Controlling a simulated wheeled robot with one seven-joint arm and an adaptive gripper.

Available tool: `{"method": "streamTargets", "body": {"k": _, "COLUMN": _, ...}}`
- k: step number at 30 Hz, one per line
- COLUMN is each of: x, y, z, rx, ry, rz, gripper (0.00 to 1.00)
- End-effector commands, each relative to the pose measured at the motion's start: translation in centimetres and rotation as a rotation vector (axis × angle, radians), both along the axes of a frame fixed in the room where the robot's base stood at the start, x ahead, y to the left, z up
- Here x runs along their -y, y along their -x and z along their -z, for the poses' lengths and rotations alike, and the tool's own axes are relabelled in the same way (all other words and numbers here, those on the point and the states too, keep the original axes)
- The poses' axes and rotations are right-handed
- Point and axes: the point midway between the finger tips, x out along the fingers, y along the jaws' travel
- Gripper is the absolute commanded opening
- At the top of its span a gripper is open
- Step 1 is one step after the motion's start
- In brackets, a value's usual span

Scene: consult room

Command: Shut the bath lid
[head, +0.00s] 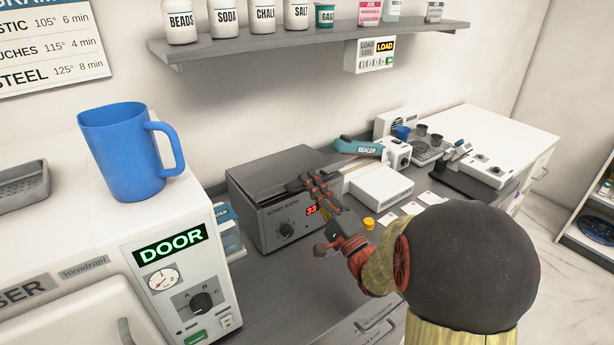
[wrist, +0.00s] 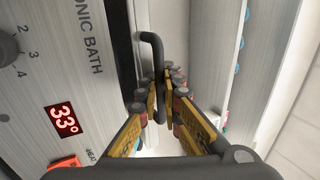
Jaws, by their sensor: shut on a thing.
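The sonic bath (head: 268,226) is a grey metal box on the counter in the head view, with a knob and a red display. Its dark lid (head: 265,172) looks flat, or nearly so, over the top; I cannot tell whether it is fully down. My gripper (head: 308,184) is at the bath's upper right front edge and hides part of it. In the wrist view my gripper (wrist: 160,105) is shut on the black lid handle (wrist: 153,48), a bent bar between the fingers. The bath's front panel (wrist: 85,85) reads 33°.
A white machine (head: 180,270) marked DOOR stands left of the bath, with a blue jug (head: 125,155) on top. A sealer (head: 358,147) and a white box (head: 381,187) are to the right. A shelf (head: 270,42) of jars hangs above.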

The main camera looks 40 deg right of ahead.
Motion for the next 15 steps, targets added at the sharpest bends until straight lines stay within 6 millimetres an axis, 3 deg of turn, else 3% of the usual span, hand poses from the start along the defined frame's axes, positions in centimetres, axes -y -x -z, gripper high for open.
{"method": "streamTargets", "body": {"k": 1, "x": -0.1, "y": 0.0, "z": 1.3, "rx": 0.025, "ry": -0.005, "rz": -0.003, "gripper": 0.00}}
{"method": "streamTargets", "body": {"k": 3, "x": 0.0, "y": 0.0, "z": 1.9, "rx": 0.057, "ry": -0.004, "rz": -0.001, "gripper": 0.00}}
{"method": "streamTargets", "body": {"k": 15, "x": 0.0, "y": 0.1, "z": 3.1, "rx": 0.129, "ry": -0.002, "rz": 0.000, "gripper": 0.00}}
